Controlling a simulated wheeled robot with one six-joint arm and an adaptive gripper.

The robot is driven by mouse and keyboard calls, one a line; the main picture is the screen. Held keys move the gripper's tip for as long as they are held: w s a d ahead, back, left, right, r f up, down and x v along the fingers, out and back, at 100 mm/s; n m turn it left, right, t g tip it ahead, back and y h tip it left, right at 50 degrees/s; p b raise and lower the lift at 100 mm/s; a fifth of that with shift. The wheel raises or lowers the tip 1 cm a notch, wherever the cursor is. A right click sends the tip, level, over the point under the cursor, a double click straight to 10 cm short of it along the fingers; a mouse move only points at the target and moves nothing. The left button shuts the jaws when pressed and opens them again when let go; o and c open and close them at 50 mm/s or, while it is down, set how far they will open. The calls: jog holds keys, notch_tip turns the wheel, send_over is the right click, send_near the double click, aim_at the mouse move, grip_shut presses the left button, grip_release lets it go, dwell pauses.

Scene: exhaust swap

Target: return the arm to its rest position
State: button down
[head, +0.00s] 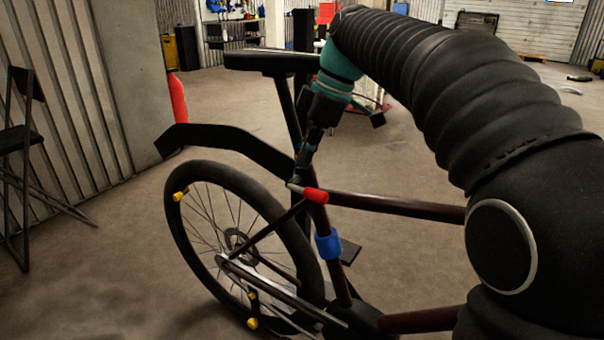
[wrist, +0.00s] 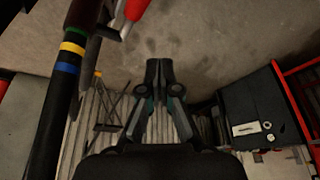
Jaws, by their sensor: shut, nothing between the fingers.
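My arm reaches in from the right in the head view, its black ribbed sleeve ending in a teal section. In the wrist view my gripper (wrist: 158,68) points away from the camera with its two fingers together and nothing between them. In the head view my gripper (head: 297,180) points down near the bicycle's seat post, partly dark against the frame; I cannot tell if it touches. The bicycle (head: 400,207) stands below my arm, and the arm hides its front part.
The saddle (head: 270,61), rear mudguard (head: 225,137) and a red-tipped part (head: 315,195) are close to my gripper. A folding chair (head: 20,135) stands at the left. Open floor lies behind the bicycle. A black box (wrist: 255,110) shows at the right in the wrist view.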

jog(key=s+d+f+m+t+h, duration=0.2)
jog(key=s+d+f+m+t, duration=0.15)
jog(key=s+d+m, duration=0.7)
jog(key=s+d+f+m+t+h, duration=0.1)
jog(key=s+d+f+m, duration=0.2)
jog(key=s+f, duration=0.3)
jog(key=s+d+f+m+t+h, duration=0.1)
jog(key=s+d+f+m, duration=0.2)
jog(key=s+f+m, duration=0.2)
jog(key=shift+s+d+f, duration=0.35)
jog(key=shift+d+f, duration=0.05)
jog(key=shift+f, duration=0.3)
